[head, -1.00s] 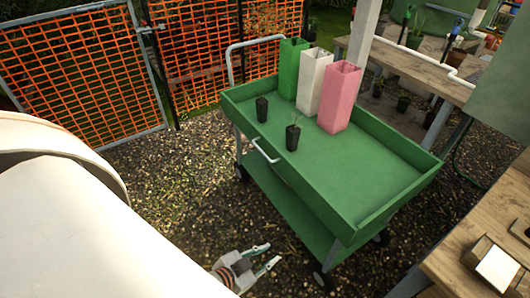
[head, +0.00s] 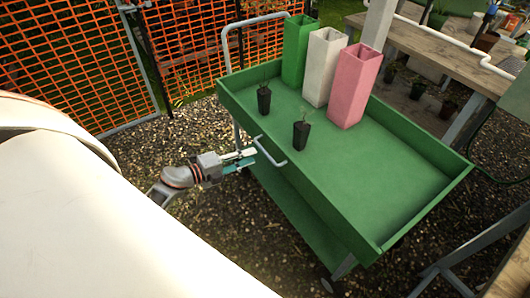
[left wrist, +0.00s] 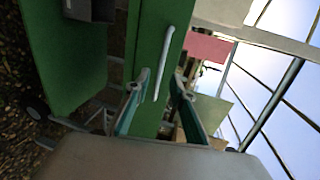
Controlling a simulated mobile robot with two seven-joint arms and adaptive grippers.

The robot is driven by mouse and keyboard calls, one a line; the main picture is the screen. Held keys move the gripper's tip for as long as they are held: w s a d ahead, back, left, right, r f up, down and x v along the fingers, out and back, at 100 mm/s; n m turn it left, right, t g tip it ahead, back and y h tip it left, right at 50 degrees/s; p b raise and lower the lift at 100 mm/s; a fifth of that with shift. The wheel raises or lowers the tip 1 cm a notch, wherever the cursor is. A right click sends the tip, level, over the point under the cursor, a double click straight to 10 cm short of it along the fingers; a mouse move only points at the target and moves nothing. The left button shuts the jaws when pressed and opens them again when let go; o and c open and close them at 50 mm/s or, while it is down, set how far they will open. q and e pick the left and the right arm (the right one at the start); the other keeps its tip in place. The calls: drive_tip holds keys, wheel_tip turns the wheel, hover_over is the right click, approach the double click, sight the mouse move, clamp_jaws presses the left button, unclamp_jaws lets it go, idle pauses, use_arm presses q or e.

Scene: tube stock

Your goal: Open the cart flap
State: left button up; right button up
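The green cart (head: 360,190) stands in the middle of the head view. Its flap appears to be the near-left side wall, which carries a pale bar handle (head: 270,154). The wall looks upright. My left gripper (head: 247,158) is beside this handle, fingers pointing at it. In the left wrist view the green panel (left wrist: 150,35) and handle (left wrist: 164,60) lie ahead. The open fingers (left wrist: 160,82) stand either side of the handle's lower end. I cannot tell whether they touch it. My right gripper is not in view.
Green, white (head: 323,68) and pink (head: 358,85) tall square tubes stand on the cart with two black plant pots (head: 301,135). A wooden bench (head: 425,50) is behind, and orange mesh fencing (head: 60,65) at left. Gravel lies left of the cart.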

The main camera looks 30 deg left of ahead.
sight(265, 151)
use_arm(q)
drive_tip(key=x, duration=0.7)
drive_tip(key=shift+w+d, duration=0.1)
drive_tip(key=shift+b, duration=0.3)
clamp_jaws()
